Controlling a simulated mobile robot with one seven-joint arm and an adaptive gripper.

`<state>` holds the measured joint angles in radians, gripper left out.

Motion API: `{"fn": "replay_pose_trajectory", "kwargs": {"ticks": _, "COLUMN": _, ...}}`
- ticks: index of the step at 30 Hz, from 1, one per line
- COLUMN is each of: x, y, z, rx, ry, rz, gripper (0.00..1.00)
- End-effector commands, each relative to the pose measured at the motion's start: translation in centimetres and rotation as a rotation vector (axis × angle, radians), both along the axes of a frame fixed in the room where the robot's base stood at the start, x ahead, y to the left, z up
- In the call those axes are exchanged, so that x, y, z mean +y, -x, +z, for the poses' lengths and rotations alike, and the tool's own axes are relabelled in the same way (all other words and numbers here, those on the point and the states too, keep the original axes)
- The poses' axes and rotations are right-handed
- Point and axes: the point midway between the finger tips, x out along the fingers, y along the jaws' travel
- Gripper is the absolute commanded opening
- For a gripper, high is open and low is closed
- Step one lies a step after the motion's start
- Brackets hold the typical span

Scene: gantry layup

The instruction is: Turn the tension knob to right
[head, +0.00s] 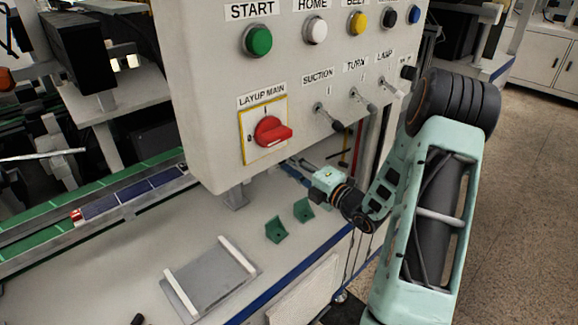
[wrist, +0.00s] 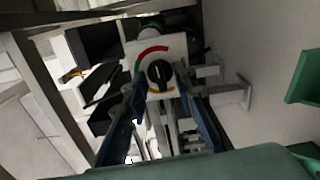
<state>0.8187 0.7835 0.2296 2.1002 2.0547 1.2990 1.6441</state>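The tension knob (wrist: 160,74) is a round black knob with a light pointer line. It sits on a pale dial plate (wrist: 141,46) with a red, yellow and green arc, in the wrist view. My gripper (wrist: 156,86) is open, with its two dark fingers reaching toward the knob, one at each side of it. I cannot tell whether the fingers touch it. In the head view my gripper (head: 297,164) reaches in below the control box, and the knob is hidden there.
The control box (head: 205,95) with buttons, toggle switches and a red rotary switch (head: 272,132) hangs above my gripper. Green brackets (head: 276,230) and a grey tray (head: 211,283) lie on the white table (head: 130,265). A conveyor (head: 150,195) runs at left.

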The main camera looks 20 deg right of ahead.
Motion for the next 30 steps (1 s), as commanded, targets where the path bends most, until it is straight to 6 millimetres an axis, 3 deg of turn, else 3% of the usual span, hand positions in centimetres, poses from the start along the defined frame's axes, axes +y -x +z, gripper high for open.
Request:
{"fn": "replay_pose_trajectory", "kwargs": {"ticks": 5, "x": 0.01, "y": 0.0, "z": 0.03, "rx": 0.0, "ry": 0.0, "rz": 0.0, "gripper": 0.25}}
{"fn": "replay_pose_trajectory", "kwargs": {"ticks": 12, "x": 0.0, "y": 0.02, "z": 0.02, "rx": 0.0, "ry": 0.0, "rz": 0.001, "gripper": 0.0}}
{"fn": "replay_pose_trajectory", "kwargs": {"ticks": 30, "x": 0.01, "y": 0.05, "z": 0.12, "rx": -0.045, "ry": 0.11, "rz": 0.001, "gripper": 0.0}}
